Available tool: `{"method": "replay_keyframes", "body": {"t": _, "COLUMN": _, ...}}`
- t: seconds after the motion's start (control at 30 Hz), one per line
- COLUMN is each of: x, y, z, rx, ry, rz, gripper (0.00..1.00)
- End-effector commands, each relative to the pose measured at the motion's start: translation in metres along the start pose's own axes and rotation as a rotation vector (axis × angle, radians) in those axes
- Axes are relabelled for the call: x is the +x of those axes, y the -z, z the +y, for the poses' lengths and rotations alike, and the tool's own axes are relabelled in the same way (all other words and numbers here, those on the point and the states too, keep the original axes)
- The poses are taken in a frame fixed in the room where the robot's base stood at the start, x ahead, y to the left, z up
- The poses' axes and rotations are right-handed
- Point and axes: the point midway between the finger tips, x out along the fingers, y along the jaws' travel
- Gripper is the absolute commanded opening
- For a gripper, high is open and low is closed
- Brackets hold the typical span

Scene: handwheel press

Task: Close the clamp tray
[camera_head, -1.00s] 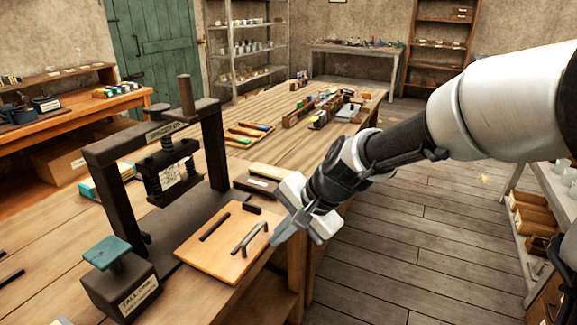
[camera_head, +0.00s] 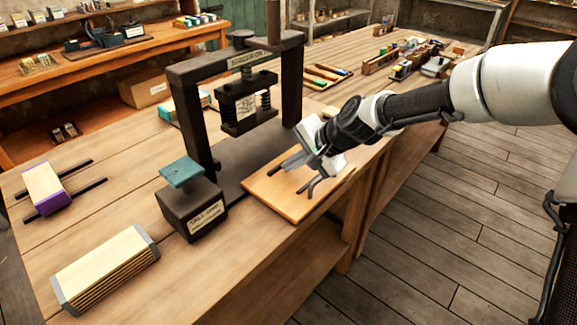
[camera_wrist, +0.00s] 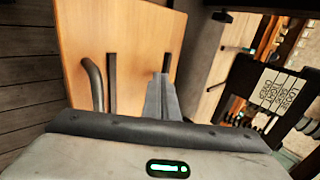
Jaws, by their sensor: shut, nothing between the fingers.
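The clamp tray is a flat light-wood board (camera_head: 283,200) lying out in front of the dark press frame (camera_head: 190,118). My gripper (camera_head: 287,166) is over the board, fingers pointing left and down, beside the handle. In the wrist view the fingers (camera_wrist: 162,92) are together and empty, with the handle (camera_wrist: 95,82) to their left. Whether the fingertips touch the board I cannot tell.
A dark box with a teal top (camera_head: 190,205) stands left of the board. A wood block with grey ends (camera_head: 105,268) and a purple-edged block (camera_head: 45,190) on dark rails lie further left. The press's sprung plate (camera_head: 246,105) hangs behind the board. Floor is free at right.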

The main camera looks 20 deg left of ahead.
Motion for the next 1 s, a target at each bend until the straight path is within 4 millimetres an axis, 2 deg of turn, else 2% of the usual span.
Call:
{"method": "replay_keyframes", "body": {"t": 0.13, "x": 0.010, "y": 0.000, "z": -0.004, "rx": 0.000, "ry": 0.000, "rz": 0.000, "gripper": 0.00}}
{"method": "replay_keyframes", "body": {"t": 0.57, "x": 0.013, "y": 0.000, "z": -0.007, "rx": 0.001, "ry": 0.000, "rz": 0.000, "gripper": 0.00}}
{"method": "replay_keyframes", "body": {"t": 0.77, "x": 0.033, "y": -0.001, "z": -0.034, "rx": -0.002, "ry": 0.002, "rz": -0.004, "gripper": 0.00}}
{"method": "replay_keyframes", "body": {"t": 1.0, "x": 0.073, "y": -0.002, "z": -0.079, "rx": -0.002, "ry": -0.001, "rz": -0.003, "gripper": 0.00}}
